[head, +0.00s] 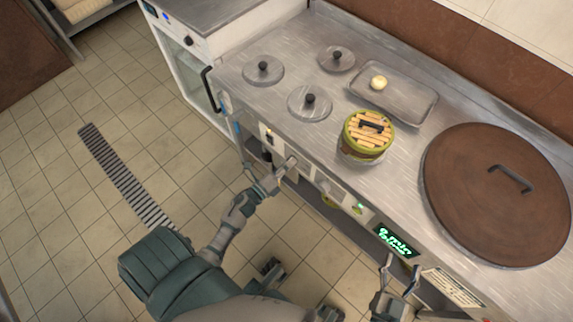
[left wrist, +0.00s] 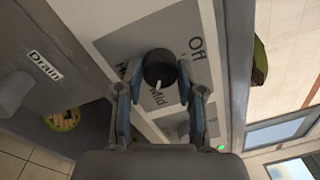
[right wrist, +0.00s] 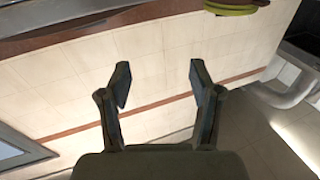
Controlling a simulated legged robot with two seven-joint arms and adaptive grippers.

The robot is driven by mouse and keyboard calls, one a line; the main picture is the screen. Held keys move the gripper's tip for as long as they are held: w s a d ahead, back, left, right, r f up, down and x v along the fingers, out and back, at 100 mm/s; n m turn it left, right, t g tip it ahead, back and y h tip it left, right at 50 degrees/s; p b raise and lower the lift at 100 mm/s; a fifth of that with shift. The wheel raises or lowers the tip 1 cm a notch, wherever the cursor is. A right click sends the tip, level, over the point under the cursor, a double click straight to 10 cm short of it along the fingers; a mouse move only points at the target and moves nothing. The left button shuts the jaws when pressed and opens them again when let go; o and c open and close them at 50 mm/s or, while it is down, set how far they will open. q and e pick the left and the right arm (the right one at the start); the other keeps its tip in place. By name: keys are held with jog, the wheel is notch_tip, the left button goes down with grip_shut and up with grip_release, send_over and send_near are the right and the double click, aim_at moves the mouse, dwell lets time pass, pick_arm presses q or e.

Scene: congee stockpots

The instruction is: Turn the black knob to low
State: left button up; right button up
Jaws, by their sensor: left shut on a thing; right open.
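My left gripper (left wrist: 159,75) is shut on the knob, a finger at each side. In the head view my left gripper (head: 285,172) is at the counter's front panel and the knob cannot be made out. My right gripper (head: 402,266) is open and empty before the counter; it also shows in the right wrist view (right wrist: 158,78).
The steel counter (head: 270,112) carries several grey lids, a tray (head: 415,103) with a pale round thing, a bamboo steamer (head: 368,133) and a big brown lid (head: 480,200). A green display (head: 396,240) is on the front. A "Drain" label (left wrist: 44,68) is left of the knob.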

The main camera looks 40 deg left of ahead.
pick_arm(q)
jog(key=shift+f+n+y+p, duration=0.1)
jog(key=shift+n+y+p, duration=0.15)
jog(key=shift+n+p, duration=2.25)
jog(key=shift+f+n+y+p, duration=0.1)
jog(key=shift+n+y+p, duration=0.35)
jog(key=shift+n, duration=3.95)
pick_arm(e)
jog(key=s+d+f+g+h, duration=0.1)
jog(key=s+d+f+g, duration=0.1)
jog(key=s+f+g, duration=0.4)
jog(key=s+d+f+g+h, duration=0.2)
jog(key=s+d+f+g, duration=0.1)
jog(key=s+f+g, duration=0.3)
jog(key=shift+s+d+f+g+h, duration=0.15)
jog(key=shift+s+d+g+h, duration=0.15)
jog(key=shift+s+g, duration=0.15)
pick_arm(q)
jog(key=shift+s, duration=0.1)
jog(key=o, duration=1.1)
jog(key=shift+o, duration=0.2)
jog(key=shift+a, duration=0.1)
pick_arm(e)
jog(key=shift+a, duration=0.15)
